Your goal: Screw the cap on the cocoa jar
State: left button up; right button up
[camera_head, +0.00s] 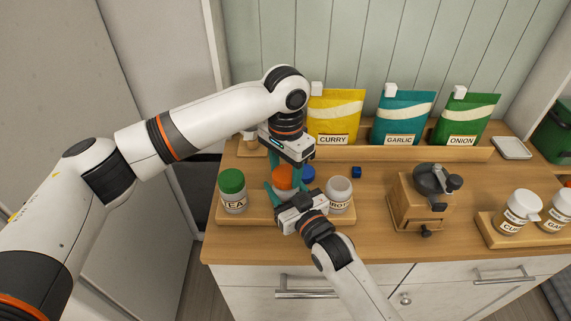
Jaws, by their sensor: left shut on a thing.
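My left gripper (286,172) points down over the wooden tray and is shut on an orange cap (282,177). The cap is directly behind and above my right gripper (284,190), which reaches in from the front at jar height. The jar below the cap is hidden behind my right gripper, so its label and whether the cap touches it cannot be seen. I cannot tell whether the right gripper is closed on that jar. A white jar with no cap (339,194) and a partly hidden label stands to the right. A tea jar with a green cap (232,191) stands to the left.
The jars stand on a wooden tray (257,215). A blue round thing (308,174) and a small blue cube (356,172) lie behind it. A grinder (422,200) stands to the right. Curry (335,117), garlic (402,118) and onion (465,120) pouches line the back.

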pick_arm(q)
jog(key=shift+f, duration=0.55)
dwell(0.4)
jog(key=m, duration=1.5)
jog(key=shift+w, duration=0.1)
jog(key=m, duration=1.4)
jog(key=shift+w, duration=0.1)
jog(key=m, duration=0.6)
jog(key=shift+m, duration=0.3)
